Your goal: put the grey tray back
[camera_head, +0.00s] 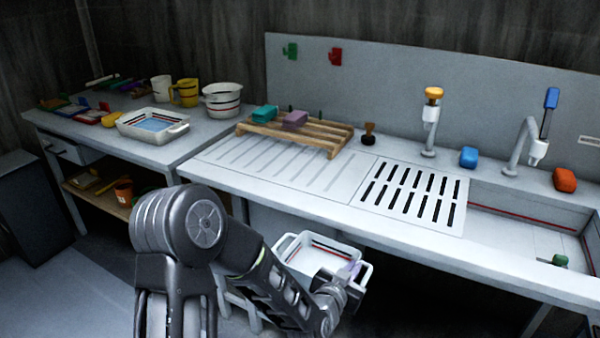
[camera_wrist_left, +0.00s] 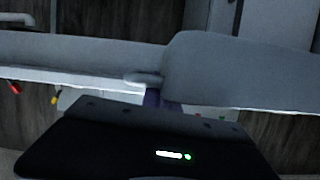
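The grey tray (camera_head: 318,258), a pale shallow tray with a dark and red line inside, is in front of the counter and below its top in the head view. My left gripper (camera_head: 351,272) is at its right end, with the fingers close together on the rim. In the left wrist view, a pale wall, apparently the tray's (camera_wrist_left: 240,72), crosses the picture right before the gripper (camera_wrist_left: 153,98). The fingertips are mostly hidden there. I cannot tell whether the tray rests on the pale legs below. My right gripper is not in view.
A similar white tray (camera_head: 182,128) with a blue inside stands on the left table, near a white tub (camera_head: 222,101) and jugs. A wooden rack (camera_head: 325,139) holds two blocks on the counter. The ribbed drainer (camera_head: 290,172) is clear. The sink (camera_head: 515,228) is at right.

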